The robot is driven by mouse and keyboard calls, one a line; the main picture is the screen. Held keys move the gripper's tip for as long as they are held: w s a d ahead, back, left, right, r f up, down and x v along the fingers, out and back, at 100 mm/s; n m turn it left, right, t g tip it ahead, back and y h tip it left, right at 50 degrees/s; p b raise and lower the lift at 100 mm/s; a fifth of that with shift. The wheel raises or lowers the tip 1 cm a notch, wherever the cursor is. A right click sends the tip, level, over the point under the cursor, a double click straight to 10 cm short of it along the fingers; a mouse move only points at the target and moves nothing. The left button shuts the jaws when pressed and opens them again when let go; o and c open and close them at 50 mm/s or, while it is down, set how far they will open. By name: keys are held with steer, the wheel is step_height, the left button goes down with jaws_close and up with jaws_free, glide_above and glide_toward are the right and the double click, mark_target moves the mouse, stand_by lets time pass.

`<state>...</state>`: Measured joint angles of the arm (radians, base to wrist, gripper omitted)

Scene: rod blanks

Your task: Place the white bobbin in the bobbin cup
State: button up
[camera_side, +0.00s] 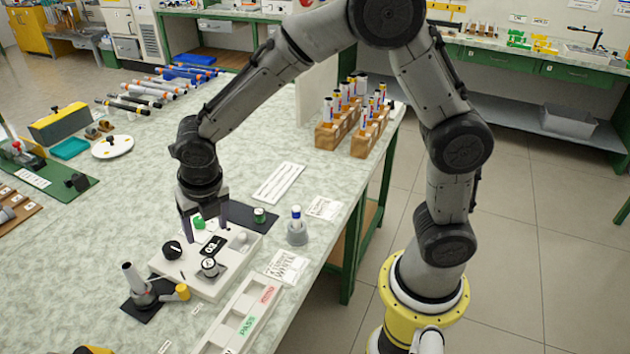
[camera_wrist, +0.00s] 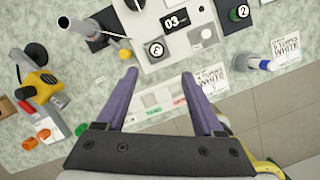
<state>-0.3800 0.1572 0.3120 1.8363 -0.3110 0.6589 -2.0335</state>
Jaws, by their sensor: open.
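My gripper (camera_side: 205,222) is open and empty above the white device (camera_side: 178,268) with the 03 display. Its two fingers also show in the wrist view (camera_wrist: 159,80), spread apart with nothing between them. A small white rounded piece (camera_side: 240,238) is at the right side of the device; it also shows in the wrist view (camera_wrist: 207,34). I cannot tell for sure whether it is the white bobbin. A grey cup (camera_side: 297,237) stands right of the device with an upright white, blue-topped piece (camera_side: 296,213) in it. I cannot tell whether this is the bobbin cup.
A black knob (camera_side: 172,249) and a round dial (camera_side: 209,267) are on the device. A green round piece (camera_side: 259,215) sits on a dark mat behind it. A grey stand (camera_side: 140,287) is at front left, a PASS tray (camera_side: 238,318) in front, and wooden racks (camera_side: 330,134) at the back right.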

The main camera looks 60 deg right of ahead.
steer(key=s+d+r+m, duration=0.6)
steer(key=r+m, duration=0.2)
steer(key=m, duration=0.1)
steer(key=s+d+r+m+t, duration=0.1)
steer(key=s+d+r+m, duration=0.1)
steer(key=s+m, duration=0.7)
steer(key=s+d+r+m+t+y, duration=0.1)
steer(key=s+d+r+m, duration=0.1)
steer(key=s+m, duration=0.6)
steer(key=d+m, duration=0.1)
steer(key=m, duration=0.3)
steer(key=shift+s+d+r+t, duration=0.15)
steer(key=shift+s+d+t, duration=0.15)
steer(key=shift+s, duration=0.1)
